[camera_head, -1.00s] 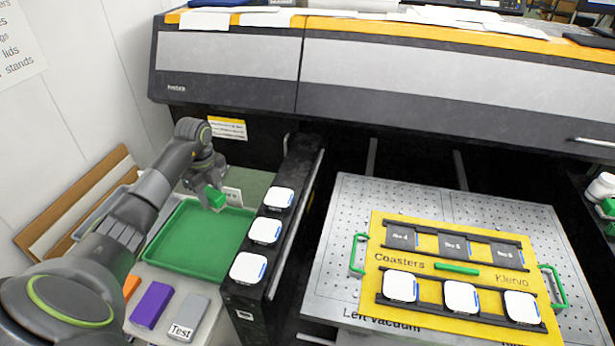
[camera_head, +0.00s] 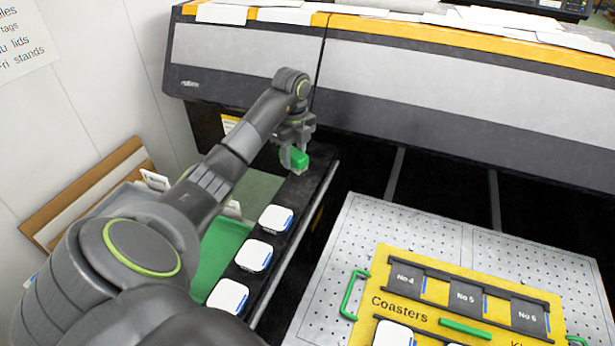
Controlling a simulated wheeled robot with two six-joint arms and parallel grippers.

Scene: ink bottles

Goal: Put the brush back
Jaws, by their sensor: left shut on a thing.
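My left gripper (camera_head: 294,150) is shut on a small green block-like thing with a pale lower edge, which looks like the brush (camera_head: 300,160). It holds the brush above the far end of the black rail, beyond the row of white coasters. Whether the brush touches the rail I cannot tell. The green tray (camera_head: 218,248) is at the lower left, partly hidden behind my left arm. My right gripper is not in view.
White coasters (camera_head: 254,255) lie in a row on the black rail. The yellow board (camera_head: 392,312) with green handles and dark numbered slots lies on the perforated metal bed (camera_head: 410,232). The large printer cover (camera_head: 430,85) stands behind.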

